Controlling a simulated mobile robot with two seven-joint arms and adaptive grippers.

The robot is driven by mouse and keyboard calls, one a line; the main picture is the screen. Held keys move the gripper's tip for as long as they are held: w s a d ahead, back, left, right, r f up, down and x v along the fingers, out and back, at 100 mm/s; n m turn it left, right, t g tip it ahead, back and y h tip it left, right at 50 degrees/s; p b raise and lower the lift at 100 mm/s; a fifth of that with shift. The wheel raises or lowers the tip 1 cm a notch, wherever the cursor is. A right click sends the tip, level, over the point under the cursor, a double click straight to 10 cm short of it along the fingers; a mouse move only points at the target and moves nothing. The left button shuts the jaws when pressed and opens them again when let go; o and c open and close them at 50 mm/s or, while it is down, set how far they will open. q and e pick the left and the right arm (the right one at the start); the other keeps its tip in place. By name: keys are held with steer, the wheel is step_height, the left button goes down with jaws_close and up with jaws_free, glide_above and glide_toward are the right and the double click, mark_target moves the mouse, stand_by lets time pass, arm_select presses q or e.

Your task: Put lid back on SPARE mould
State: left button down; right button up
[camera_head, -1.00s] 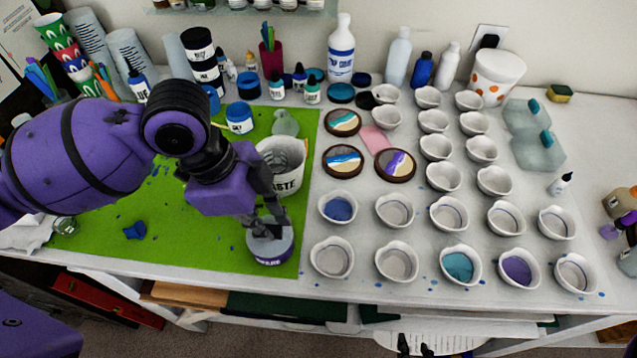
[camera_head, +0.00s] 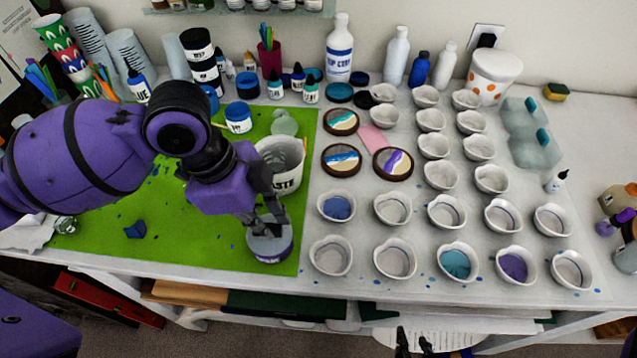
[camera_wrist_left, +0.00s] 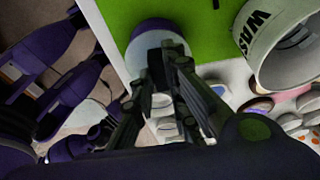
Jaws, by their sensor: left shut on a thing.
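A round pot (camera_head: 270,253) with purple sides and a pale grey top stands at the front right corner of the green mat. My left gripper (camera_head: 269,225) points down at its top and is shut on it. I cannot tell whether it grips a lid or the pot itself. The pot's round top (camera_wrist_left: 152,28) also shows beyond the fingers in the left wrist view. Two pale translucent moulds (camera_head: 527,150) with teal pieces on them lie at the back right. No SPARE label is readable. My right gripper (camera_head: 415,343) shows only dark, separated fingertips at the bottom edge.
A white WASTE tub (camera_head: 288,180) stands just behind the pot. Rows of pale cups (camera_head: 395,257), some holding blue, teal or purple liquid, fill the table to the right. Bottles (camera_head: 339,50) line the back. The green mat (camera_head: 190,235) has free room left of the pot.

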arm_select(q)
steer(key=shift+p, duration=0.3)
arm_select(e)
steer(key=shift+w+d+r, duration=0.1)
steer(key=shift+w+r, duration=0.3)
steer(key=shift+r, duration=0.1)
arm_select(q)
steer(key=shift+f, duration=0.2)
arm_select(e)
steer(key=shift+w+r, duration=0.35)
steer(key=shift+r, duration=0.15)
stand_by(0.6)
arm_select(q)
steer(key=shift+p, duration=0.55)
arm_select(e)
steer(key=shift+w+r+t, duration=0.3)
steer(key=shift+w+r, duration=0.1)
steer(key=shift+r, duration=0.1)
arm_select(q)
steer(key=c, duration=1.7)
jaws_free()
steer(key=shift+o, duration=0.2)
steer(key=o, duration=0.5)
steer(key=shift+r, duration=0.1)
